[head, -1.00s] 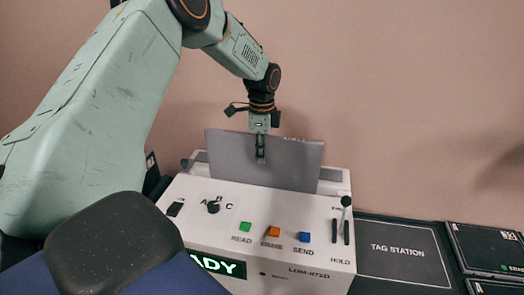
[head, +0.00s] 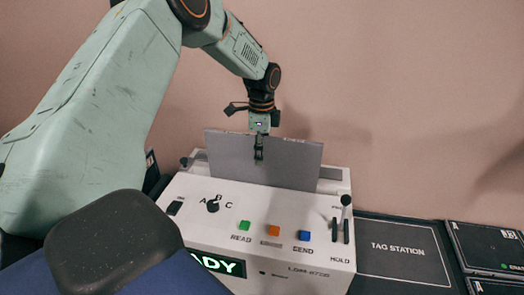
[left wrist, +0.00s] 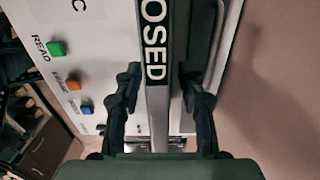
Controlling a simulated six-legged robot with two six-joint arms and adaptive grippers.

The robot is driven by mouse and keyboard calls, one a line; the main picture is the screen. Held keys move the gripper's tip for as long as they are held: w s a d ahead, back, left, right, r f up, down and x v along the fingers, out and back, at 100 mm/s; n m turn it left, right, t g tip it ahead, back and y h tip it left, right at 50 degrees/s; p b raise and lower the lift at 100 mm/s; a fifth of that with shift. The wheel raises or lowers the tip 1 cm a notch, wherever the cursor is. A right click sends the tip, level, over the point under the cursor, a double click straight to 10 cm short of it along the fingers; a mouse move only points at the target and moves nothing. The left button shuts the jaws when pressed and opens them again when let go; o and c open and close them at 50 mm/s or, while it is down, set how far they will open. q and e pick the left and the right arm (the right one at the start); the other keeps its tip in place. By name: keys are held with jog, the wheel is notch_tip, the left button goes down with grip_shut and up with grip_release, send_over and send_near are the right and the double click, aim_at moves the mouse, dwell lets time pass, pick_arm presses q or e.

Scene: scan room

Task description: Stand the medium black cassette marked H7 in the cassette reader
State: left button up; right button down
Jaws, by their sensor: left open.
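A flat dark grey cassette (head: 292,162) stands upright in the slot at the back of the white cassette reader (head: 180,222). Its H7 mark does not show, and its lower part is hidden in the reader. My left gripper (head: 259,156) is at the middle of the cassette's top edge, pointing down. In the left wrist view my left gripper (left wrist: 157,76) is open, with one finger on each side of the cassette's narrow edge (left wrist: 157,112) and gaps between. Lettering ending in "OSED" shows there. My right gripper is not in view.
The reader's front has green, orange and blue buttons, an A-B-C knob (head: 213,206), a lever (head: 346,202) and a lit display (head: 222,264). To its right lie a black tag station mat (head: 400,270) and other dark cassettes (head: 490,245). A plain wall stands behind.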

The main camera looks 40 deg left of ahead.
pick_arm(q)
notch_tip(320, 180, up, 12)
jog(key=shift+r, duration=0.1)
dwell(0.4)
jog(key=shift+w, duration=0.1)
notch_tip(320, 180, up, 6)
jog(key=p, duration=0.8)
dwell(0.4)
dwell(0.4)
